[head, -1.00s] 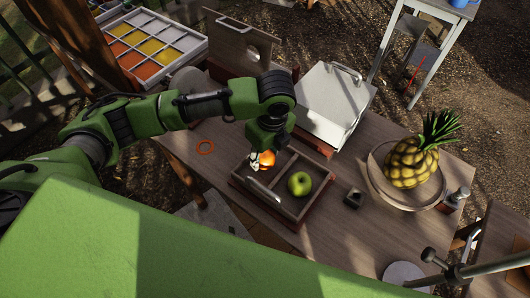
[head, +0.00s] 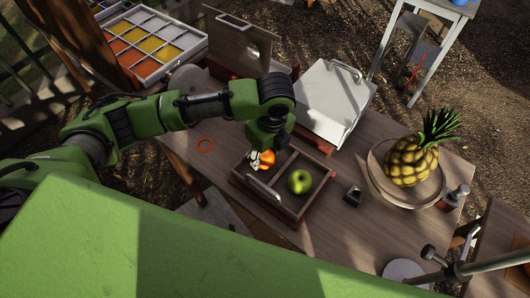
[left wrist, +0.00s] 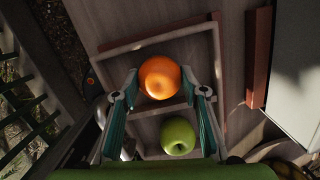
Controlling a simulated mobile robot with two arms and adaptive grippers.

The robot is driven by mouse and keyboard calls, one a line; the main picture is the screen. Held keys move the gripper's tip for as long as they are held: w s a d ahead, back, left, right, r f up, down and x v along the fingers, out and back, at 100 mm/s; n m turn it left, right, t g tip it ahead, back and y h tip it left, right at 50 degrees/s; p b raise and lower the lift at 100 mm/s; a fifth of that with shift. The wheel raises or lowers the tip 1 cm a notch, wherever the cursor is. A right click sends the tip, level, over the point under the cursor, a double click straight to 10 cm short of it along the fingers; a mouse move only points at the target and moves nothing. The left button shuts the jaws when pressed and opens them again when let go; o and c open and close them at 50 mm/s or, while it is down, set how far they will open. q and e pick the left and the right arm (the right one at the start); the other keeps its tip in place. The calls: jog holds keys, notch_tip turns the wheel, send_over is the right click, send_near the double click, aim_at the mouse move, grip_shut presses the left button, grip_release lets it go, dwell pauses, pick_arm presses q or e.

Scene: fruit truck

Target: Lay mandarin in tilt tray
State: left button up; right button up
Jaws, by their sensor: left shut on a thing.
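The orange mandarin (head: 267,158) is between the fingers of my left gripper (head: 262,163), which is shut on it. In the left wrist view the mandarin (left wrist: 160,77) shows between the two fingertips (left wrist: 167,90). It is over the left compartment of the wooden tilt tray (head: 318,199); whether it touches the tray floor I cannot tell. A green apple (head: 299,182) lies in the tray's other compartment, past the divider. The fingers hide part of the mandarin in the head view. My right gripper is not in view.
A white lidded box (head: 332,100) stands behind the tray. A pineapple (head: 411,162) sits on a round board (head: 375,178) to the right.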

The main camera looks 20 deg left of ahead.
pick_arm(q)
jog(key=shift+f, duration=0.2)
dwell(0.5)
jog(key=o, duration=1.3)
jog(key=shift+r+p, duration=0.8)
jog(key=shift+p, duration=0.1)
notch_tip(320, 180, up, 7)
jog(key=p, duration=0.8)
jog(key=shift+r, duration=0.1)
